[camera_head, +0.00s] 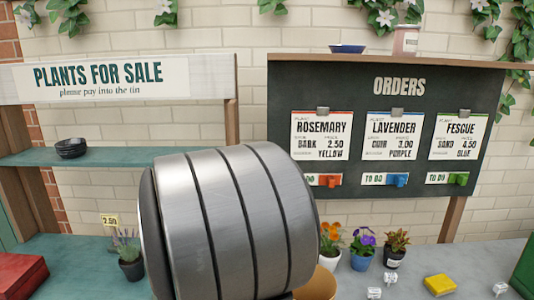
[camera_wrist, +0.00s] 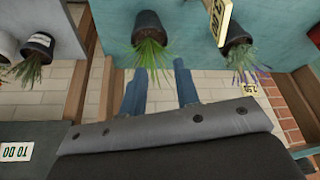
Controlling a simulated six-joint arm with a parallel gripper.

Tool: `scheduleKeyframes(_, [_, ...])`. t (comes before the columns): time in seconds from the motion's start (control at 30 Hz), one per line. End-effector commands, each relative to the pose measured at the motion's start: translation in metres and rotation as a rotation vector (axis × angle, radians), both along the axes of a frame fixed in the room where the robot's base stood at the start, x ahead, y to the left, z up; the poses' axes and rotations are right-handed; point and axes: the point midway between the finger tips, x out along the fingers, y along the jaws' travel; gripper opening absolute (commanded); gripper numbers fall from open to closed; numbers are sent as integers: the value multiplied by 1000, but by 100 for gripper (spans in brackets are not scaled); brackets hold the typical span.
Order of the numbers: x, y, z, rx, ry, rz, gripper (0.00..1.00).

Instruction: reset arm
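My gripper (camera_wrist: 158,85) shows in the wrist view, its two blue-grey fingers well apart with only the pale brick wall seen between them. It is open and looks empty. The wrist picture is upside down. A dark pot with green grass (camera_wrist: 150,42) appears just beyond the fingertips; its distance is hard to judge. In the head view a large grey ribbed metal link of my arm fills the lower middle and hides part of the counter. The gripper itself does not show there.
The orders board (camera_head: 387,130) stands at the back right. Flowering pots, including a blue one (camera_head: 362,255), and a yellow block (camera_head: 440,285) are on the grey counter. A lavender pot (camera_head: 130,255) and a red box (camera_head: 20,275) are at left. Dark bowls (camera_head: 71,148) sit on the teal shelf.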

Motion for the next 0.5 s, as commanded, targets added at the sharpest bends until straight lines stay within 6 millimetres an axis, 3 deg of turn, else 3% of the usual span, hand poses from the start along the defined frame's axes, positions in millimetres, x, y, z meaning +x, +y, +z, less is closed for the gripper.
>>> scheduleKeyframes(0.1, [2,-22,13,1,-2,-6,29])
scheduleKeyframes(0.5, [51,-86,10,0,5,-197,29])
